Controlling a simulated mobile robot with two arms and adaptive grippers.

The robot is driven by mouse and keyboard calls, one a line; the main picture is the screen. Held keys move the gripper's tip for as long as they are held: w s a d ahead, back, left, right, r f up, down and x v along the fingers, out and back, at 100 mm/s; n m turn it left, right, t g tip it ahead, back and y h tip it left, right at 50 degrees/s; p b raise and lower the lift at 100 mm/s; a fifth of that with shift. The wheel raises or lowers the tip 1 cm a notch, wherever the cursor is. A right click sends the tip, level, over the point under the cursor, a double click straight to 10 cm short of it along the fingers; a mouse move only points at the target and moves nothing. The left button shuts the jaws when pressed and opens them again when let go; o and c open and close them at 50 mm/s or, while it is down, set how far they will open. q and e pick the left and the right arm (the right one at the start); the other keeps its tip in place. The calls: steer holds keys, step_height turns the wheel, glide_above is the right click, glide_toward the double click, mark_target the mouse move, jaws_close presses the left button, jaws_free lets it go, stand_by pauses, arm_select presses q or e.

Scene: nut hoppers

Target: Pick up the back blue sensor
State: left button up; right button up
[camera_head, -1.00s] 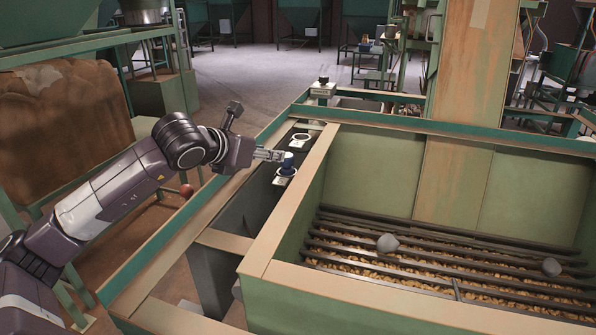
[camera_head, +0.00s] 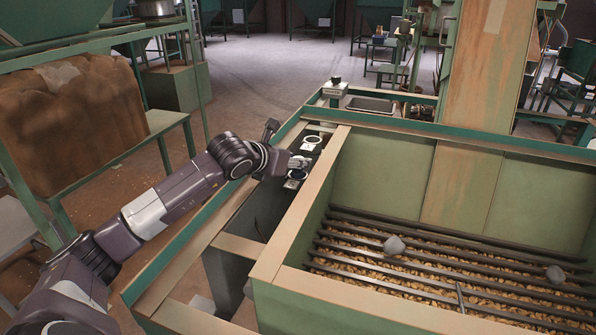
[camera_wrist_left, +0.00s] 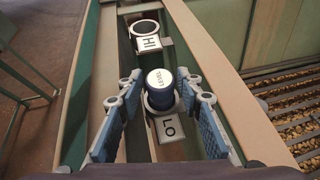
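A blue cylindrical sensor with a white cap marked LEVEL (camera_wrist_left: 160,84) stands upright in the ring of a white holder marked LO (camera_wrist_left: 169,127). My left gripper (camera_wrist_left: 160,92) is open, with one finger on each side of the sensor; contact cannot be told. In the head view my left gripper (camera_head: 300,163) is at the LO holder (camera_head: 296,176) and largely hides the sensor. The holder marked HI (camera_wrist_left: 148,40) lies beyond it with an empty ring; it also shows in the head view (camera_head: 311,142). My right gripper is not in view.
The hopper's tan-topped wall (camera_head: 305,200) runs close to the right of the holders. Green rails (camera_head: 215,200) lie left. Inside the hopper are bars over nuts, with two grey lumps (camera_head: 394,245). A small box device (camera_head: 335,90) and a grey tray (camera_head: 371,104) stand behind.

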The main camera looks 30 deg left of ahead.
arm_select(q)
steer(key=c, duration=0.7)
jaws_close()
steer(key=shift+r, duration=0.1)
